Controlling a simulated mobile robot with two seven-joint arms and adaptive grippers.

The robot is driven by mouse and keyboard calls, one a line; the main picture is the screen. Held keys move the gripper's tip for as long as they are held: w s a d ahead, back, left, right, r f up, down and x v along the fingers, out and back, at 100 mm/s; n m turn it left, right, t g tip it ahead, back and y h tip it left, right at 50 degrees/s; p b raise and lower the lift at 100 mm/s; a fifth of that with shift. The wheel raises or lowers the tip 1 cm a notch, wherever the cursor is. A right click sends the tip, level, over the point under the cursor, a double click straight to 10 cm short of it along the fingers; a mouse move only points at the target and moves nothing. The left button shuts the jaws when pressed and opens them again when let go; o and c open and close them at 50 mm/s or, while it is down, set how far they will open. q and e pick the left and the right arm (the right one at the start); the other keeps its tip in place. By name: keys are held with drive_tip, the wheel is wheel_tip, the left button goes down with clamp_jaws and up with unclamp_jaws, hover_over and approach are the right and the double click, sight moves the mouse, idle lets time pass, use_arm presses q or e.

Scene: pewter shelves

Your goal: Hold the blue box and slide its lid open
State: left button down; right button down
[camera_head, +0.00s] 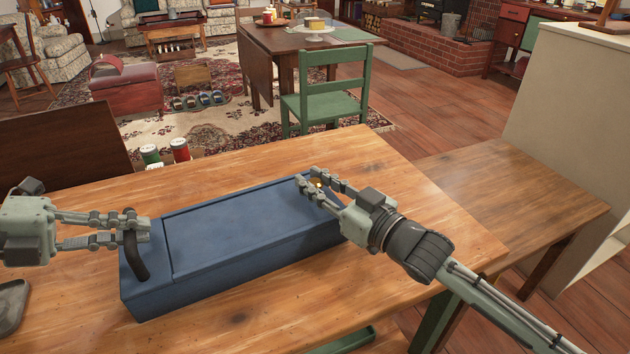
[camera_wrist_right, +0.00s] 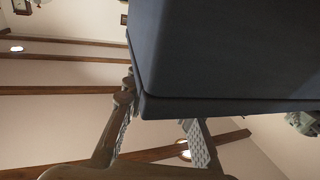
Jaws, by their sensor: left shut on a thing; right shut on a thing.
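The long blue box (camera_head: 235,274) lies on the wooden table, with its flat blue lid (camera_head: 235,225) on top. A seam crosses the top near the left end, and the lid looks seated. My left gripper (camera_head: 138,229) is shut on the dark curved handle (camera_head: 137,262) at the box's left end. My right gripper (camera_head: 308,180) is shut at the right end on a small brass knob (camera_head: 319,184), mostly hidden by the fingers. In the right wrist view the blue box (camera_wrist_right: 230,60) fills the upper right, close to the fingers; the knob is hidden there.
The wooden tabletop (camera_head: 400,200) is clear to the right and in front of the box. Red and green spools (camera_head: 180,150) stand beyond the far edge. A dark object (camera_head: 12,303) lies at the left edge. A green chair (camera_head: 330,90) stands behind the table.

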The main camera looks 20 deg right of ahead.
drive_tip(key=d, duration=0.9)
drive_tip(key=w+d, duration=0.1)
drive_tip(key=d, duration=0.3)
drive_tip(key=shift+d, duration=0.25)
drive_tip(key=c, duration=1.2)
unclamp_jaws()
drive_tip(key=shift+a, duration=0.1)
drive_tip(key=v, duration=1.2)
use_arm(q)
drive_tip(key=c, duration=1.4)
unclamp_jaws()
drive_tip(key=shift+c, duration=0.2)
